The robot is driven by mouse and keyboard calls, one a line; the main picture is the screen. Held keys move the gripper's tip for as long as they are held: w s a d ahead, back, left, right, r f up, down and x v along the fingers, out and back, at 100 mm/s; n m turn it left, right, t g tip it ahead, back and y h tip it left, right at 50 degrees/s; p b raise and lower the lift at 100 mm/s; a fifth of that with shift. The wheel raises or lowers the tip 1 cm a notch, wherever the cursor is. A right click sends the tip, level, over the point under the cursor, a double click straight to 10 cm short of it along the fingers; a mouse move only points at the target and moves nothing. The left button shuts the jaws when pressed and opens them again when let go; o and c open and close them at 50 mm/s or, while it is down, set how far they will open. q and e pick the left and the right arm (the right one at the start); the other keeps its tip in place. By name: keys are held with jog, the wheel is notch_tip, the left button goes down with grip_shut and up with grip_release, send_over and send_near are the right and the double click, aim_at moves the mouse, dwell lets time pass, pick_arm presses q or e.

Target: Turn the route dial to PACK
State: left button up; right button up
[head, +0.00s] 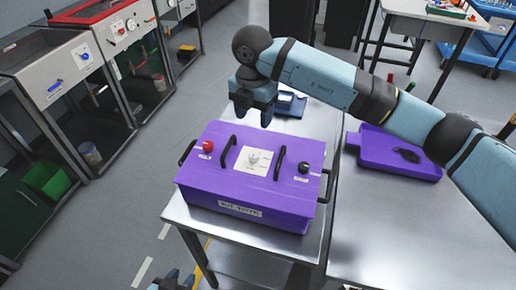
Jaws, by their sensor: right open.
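A purple box (250,185) sits on the steel table, with a red knob (208,146) at its left and a black dial (303,168) at its right. Small labels by both are too small to read, so I cannot tell if the black dial is the route dial or where it points. A white picture label (253,160) lies between two black handles. My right gripper (252,119) is open and empty, above and behind the box's back edge, apart from the dial. My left gripper (173,281) shows only partly at the bottom edge; its jaws are unclear.
A blue device (290,103) lies behind the box. A purple tray (395,152) with a dark item stands on the table at right. Cabinets with knobs (84,57) line the left, with a green bin (47,180). The right front tabletop (400,240) is clear.

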aim_at(254, 154)
notch_tip(254, 154, down, 13)
jog(key=shift+a+p, duration=0.1)
jog(key=shift+p, duration=0.65)
jog(key=c, duration=0.9)
